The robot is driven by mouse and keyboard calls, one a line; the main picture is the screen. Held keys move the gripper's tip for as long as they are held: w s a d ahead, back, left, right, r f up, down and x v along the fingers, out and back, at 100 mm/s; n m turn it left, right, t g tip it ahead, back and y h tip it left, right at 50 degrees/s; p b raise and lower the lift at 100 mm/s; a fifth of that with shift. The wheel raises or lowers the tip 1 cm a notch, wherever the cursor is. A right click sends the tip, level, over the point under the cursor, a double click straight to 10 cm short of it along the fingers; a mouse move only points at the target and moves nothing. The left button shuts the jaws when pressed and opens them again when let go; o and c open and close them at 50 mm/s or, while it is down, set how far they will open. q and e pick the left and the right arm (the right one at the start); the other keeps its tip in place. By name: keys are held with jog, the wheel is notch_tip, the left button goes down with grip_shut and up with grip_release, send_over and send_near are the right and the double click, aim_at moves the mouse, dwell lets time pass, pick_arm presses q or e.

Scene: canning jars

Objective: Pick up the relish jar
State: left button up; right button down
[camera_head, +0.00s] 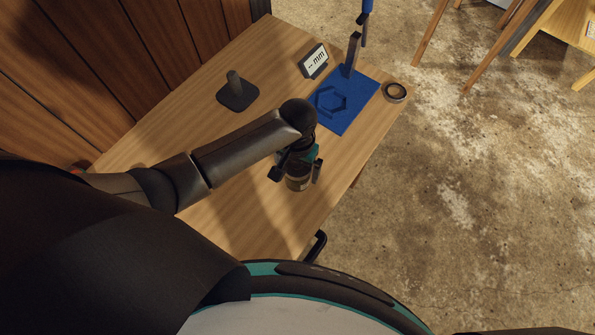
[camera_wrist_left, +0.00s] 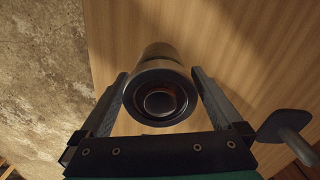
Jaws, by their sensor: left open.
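The jar (camera_head: 298,184) stands on the wooden table near its front right edge, a dark glass-like body partly hidden under my left gripper. My left gripper (camera_head: 296,172) is open above it, with one finger on either side. In the left wrist view the jar (camera_wrist_left: 158,103) shows from above, with a round metallic rim and a dark ringed centre. It stands between the two open fingers (camera_wrist_left: 160,73), with a visible gap on the right. No label can be read. My right gripper does not show clearly in either view.
A wooden wall is at left.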

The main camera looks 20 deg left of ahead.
pick_arm(q)
notch_tip(320, 180, down, 2)
jog(key=shift+f, duration=0.1)
grip_shut()
dwell(0.9)
